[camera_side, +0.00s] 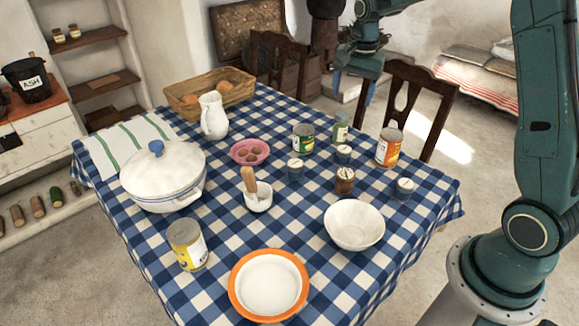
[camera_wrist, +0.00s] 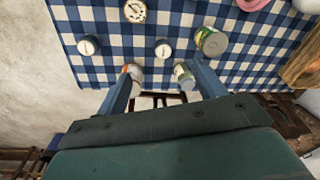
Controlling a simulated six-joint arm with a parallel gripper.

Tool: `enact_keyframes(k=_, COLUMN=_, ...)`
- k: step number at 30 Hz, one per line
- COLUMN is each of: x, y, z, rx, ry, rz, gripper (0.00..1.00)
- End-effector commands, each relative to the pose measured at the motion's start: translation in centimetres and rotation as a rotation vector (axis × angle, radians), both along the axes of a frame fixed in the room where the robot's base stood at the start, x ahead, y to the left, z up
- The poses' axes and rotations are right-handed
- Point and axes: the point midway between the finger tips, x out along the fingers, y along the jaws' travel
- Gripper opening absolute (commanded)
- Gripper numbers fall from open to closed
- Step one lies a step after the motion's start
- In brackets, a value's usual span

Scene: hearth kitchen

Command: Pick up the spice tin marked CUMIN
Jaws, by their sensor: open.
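Several small tins with pale lids stand on the checked table. Three are blue-grey: a left tin (camera_side: 295,171), a back tin (camera_side: 344,156) and a right tin (camera_side: 404,189). A brown tin (camera_side: 345,182) stands between them. The lid marks are too small to read, so I cannot tell which is CUMIN. The wrist view shows the back tin (camera_wrist: 162,48), the right tin (camera_wrist: 87,46) and the brown tin's lid (camera_wrist: 135,11). My gripper (camera_side: 353,88) is open and empty, above and beyond the table's back edge. In the wrist view its fingers (camera_wrist: 163,72) point towards the tins.
A green can (camera_side: 303,138), a small green container (camera_side: 340,132) and an orange can (camera_side: 388,148) stand close behind the tins. A white bowl (camera_side: 354,225) and mortar (camera_side: 258,198) stand in front. Chairs (camera_side: 413,100) line the back edge.

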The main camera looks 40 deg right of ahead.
Motion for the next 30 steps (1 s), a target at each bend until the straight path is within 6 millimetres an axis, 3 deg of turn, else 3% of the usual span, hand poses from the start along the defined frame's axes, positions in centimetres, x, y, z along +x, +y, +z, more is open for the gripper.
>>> enact_keyframes(k=6, x=2.4, y=-3.2, z=-5.0, rx=0.028, ry=0.051, rz=-0.174, gripper=0.69)
enact_keyframes(k=12, x=3.6, y=-5.2, z=-8.5, rx=0.044, ry=0.083, rz=-0.294, gripper=0.69)
enact_keyframes(k=30, x=3.9, y=-6.0, z=-11.3, rx=0.05, ry=0.097, rz=-0.345, gripper=0.69)
